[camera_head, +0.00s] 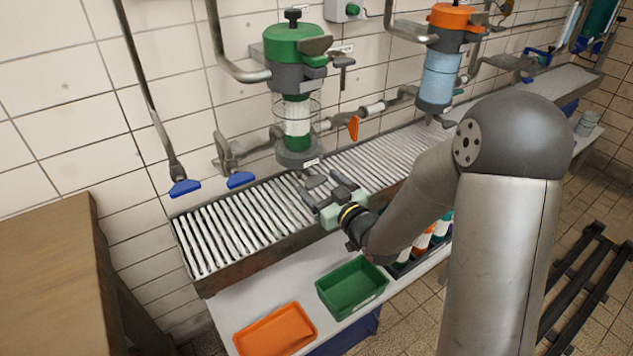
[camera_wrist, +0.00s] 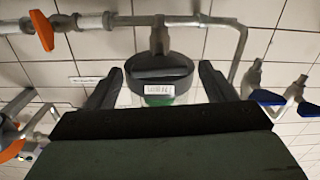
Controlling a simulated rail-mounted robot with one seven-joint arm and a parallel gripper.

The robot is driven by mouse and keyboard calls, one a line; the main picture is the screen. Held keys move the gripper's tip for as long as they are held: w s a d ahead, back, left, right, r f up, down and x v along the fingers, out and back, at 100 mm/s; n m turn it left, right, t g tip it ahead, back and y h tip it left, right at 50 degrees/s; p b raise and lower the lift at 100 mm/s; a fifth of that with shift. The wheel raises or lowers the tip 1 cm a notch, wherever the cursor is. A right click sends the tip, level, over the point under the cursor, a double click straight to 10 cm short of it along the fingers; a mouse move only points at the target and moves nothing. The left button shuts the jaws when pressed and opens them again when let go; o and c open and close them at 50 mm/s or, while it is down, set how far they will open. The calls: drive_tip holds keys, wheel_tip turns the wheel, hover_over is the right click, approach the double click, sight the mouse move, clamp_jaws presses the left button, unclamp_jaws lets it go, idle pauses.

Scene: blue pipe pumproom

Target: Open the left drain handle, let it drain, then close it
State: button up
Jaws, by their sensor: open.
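The left filter housing (camera_head: 297,115) has a green head, a clear bowl with a green and white cartridge, and a dark base. Its dark base (camera_wrist: 160,68) with a white label is in the middle of the wrist view, between my fingers. My gripper (camera_head: 328,182) is open and empty, just below and in front of that base, over the grating. It also shows in the wrist view (camera_wrist: 160,82). No drain handle shows clearly under the base. Two blue handles (camera_head: 184,187) (camera_head: 240,179) are on pipes at the left. An orange handle (camera_head: 353,128) is right of the housing.
A slatted grating (camera_head: 235,220) runs along the wall below the pipes. A second housing (camera_head: 439,75) with an orange head hangs to the right. A green tray (camera_head: 352,288) and an orange tray (camera_head: 274,329) sit in front. A wooden surface (camera_head: 50,280) is at the left.

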drive_tip(key=shift+x, duration=1.1)
drive_tip(key=c, duration=1)
drive_tip(key=shift+d+f+m, duration=0.1)
drive_tip(key=shift+m, duration=0.3)
drive_tip(key=shift+m+b, duration=0.3)
drive_tip(key=o, duration=1)
